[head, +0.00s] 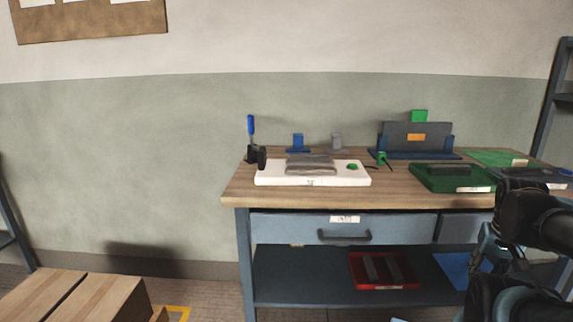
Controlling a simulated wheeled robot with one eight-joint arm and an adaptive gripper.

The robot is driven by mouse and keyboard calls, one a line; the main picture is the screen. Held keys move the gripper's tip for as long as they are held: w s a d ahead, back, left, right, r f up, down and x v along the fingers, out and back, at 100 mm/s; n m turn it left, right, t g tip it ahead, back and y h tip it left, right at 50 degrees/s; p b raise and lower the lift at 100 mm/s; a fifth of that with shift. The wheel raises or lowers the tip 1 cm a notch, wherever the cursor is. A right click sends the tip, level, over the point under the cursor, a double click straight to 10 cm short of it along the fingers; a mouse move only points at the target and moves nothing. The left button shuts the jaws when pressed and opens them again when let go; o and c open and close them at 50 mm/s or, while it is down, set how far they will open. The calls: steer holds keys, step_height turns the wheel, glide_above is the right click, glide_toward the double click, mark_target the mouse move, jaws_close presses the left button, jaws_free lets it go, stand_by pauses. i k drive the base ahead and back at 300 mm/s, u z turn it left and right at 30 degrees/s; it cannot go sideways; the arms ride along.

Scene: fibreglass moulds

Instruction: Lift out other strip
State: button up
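A red tray (385,285) sits on the lower shelf of the workbench. Grey strips (371,268) lie in it side by side, apparently two; the second strip (394,268) is to the right. A green tray (422,183) stands on the bench top at the right, with a dark piece in it that I cannot make out clearly. My gripper (490,255) is at the lower right, in front of the bench and right of the red tray. Its fingers are dark and overlapped by my arm, so their opening and any hold are unclear.
A white board (270,178) with a grey ribbed piece (311,164) lies on the bench (235,190). Closed drawers (290,227) hang above the shelf. A blue sheet (452,268) lies right of the red tray. Wooden boxes (75,298) stand at lower left.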

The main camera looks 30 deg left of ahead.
mark_target(292, 158)
steer(key=u, duration=1)
steer(key=k, duration=0.9)
steer(key=u, duration=0.3)
steer(key=i, duration=1)
steer(key=u, duration=0.45)
